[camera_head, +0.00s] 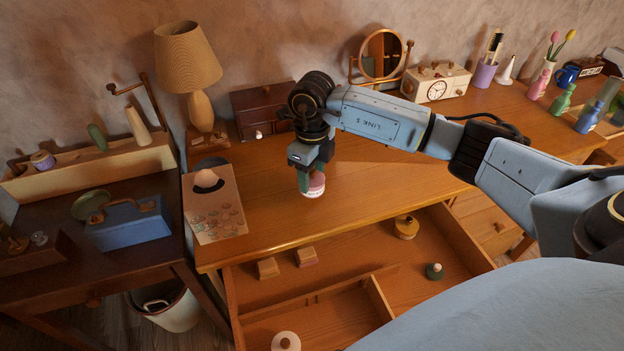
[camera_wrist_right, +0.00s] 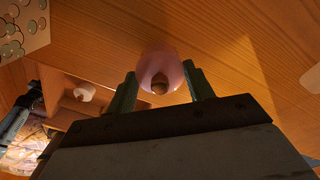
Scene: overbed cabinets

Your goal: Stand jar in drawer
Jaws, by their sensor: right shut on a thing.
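A pink jar (camera_head: 314,184) with a pale label is between the fingers of my right gripper (camera_head: 306,180), on or just over the desk top; I cannot tell if it touches. In the right wrist view the pink jar (camera_wrist_right: 160,68) with a small brown knob sits between the two green fingers of the gripper (camera_wrist_right: 159,85), which is shut on it. The open drawer (camera_head: 375,258) is in front of and below the desk top. My left gripper is not in view.
A lamp (camera_head: 201,105) and a card with round pieces (camera_head: 214,205) are left on the desk.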

